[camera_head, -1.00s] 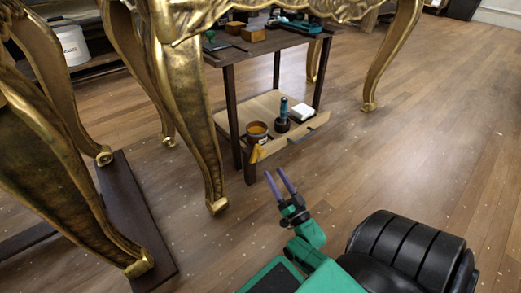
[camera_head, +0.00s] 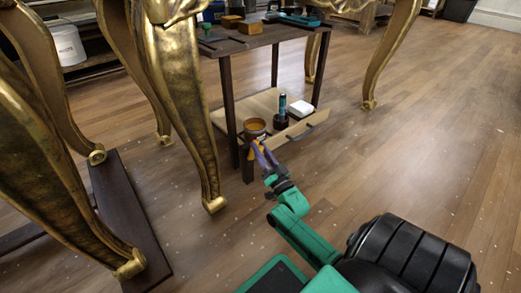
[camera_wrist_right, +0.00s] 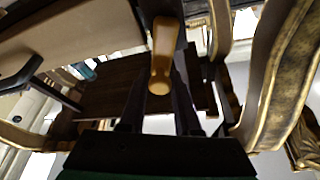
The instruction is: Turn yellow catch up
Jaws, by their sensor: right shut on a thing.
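The yellow catch (camera_head: 252,152) sits on the dark front leg of the small wooden stand, beside the pale open drawer. It is largely covered by my fingers in the head view. In the right wrist view the yellow catch (camera_wrist_right: 161,55) is a long tapered piece with a rounded end, lying between my dark fingers. My right gripper (camera_head: 259,150), with purple fingers, is shut on it. My left gripper is in neither view.
The drawer (camera_head: 302,130) holds a brown tin (camera_head: 255,127), a dark bottle (camera_head: 282,108) and a white block (camera_head: 301,108). Gilt console legs (camera_head: 190,120) stand close on the left. The wooden floor at right is clear.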

